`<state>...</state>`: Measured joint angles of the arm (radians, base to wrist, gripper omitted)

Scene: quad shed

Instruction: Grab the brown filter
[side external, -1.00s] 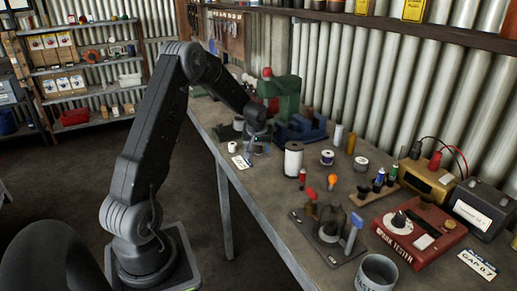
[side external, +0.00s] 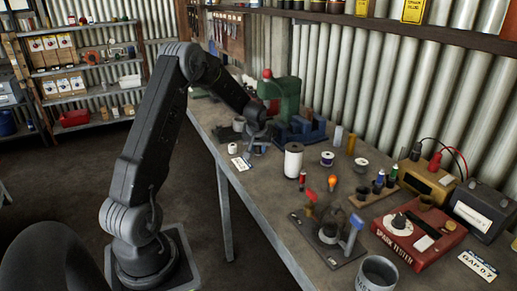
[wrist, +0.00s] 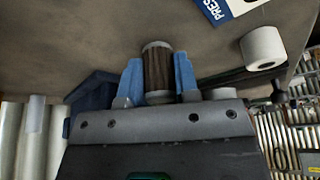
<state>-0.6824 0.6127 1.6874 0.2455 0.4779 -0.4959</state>
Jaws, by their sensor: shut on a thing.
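The brown filter (wrist: 158,70) is a short ribbed cylinder with pale grey end caps. In the wrist view it sits between the two blue fingers of my gripper (wrist: 158,76), which is shut on its sides. In the side view my gripper (side external: 257,147) is low over the far part of the bench, in front of the blue vise. The filter cannot be made out clearly there. Whether it touches the bench is hard to tell.
A small white roll (side external: 232,148) and a printed card (side external: 241,163) lie close by on the bench (side external: 262,195). The blue vise (side external: 300,130) and green press (side external: 284,98) stand just behind.

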